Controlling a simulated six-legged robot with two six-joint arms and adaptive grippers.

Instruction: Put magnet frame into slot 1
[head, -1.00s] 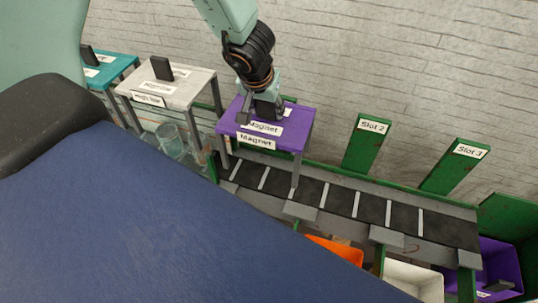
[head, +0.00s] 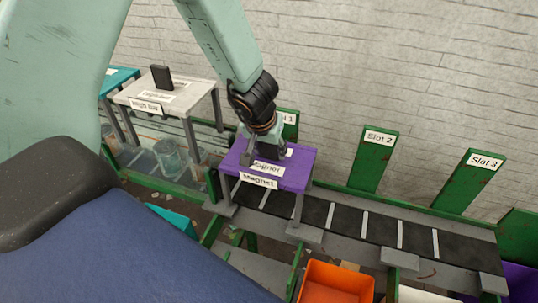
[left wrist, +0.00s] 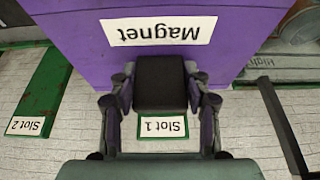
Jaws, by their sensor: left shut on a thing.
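The magnet frame is a purple table (head: 303,166) with "Magnet" labels and legs. It stands upright over the dark belt, its front feet at or just above grey pads; I cannot tell whether they touch. My left gripper (head: 262,157) comes from above and is shut on the frame's dark block. The left wrist view shows this block (left wrist: 160,85) between the fingers, beside the purple side (left wrist: 70,35) of the frame. The green Slot 1 board (head: 289,129) is behind the frame, partly hidden; its label (left wrist: 163,127) also shows in the left wrist view. My right gripper is out of view.
Green boards for Slot 2 (head: 376,165) and Slot 3 (head: 468,190) stand along the wall to the right. A grey-white table (head: 195,98) with a dark block is at left. An orange bin (head: 336,285) lies below the belt (head: 345,217), which is clear right of the frame.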

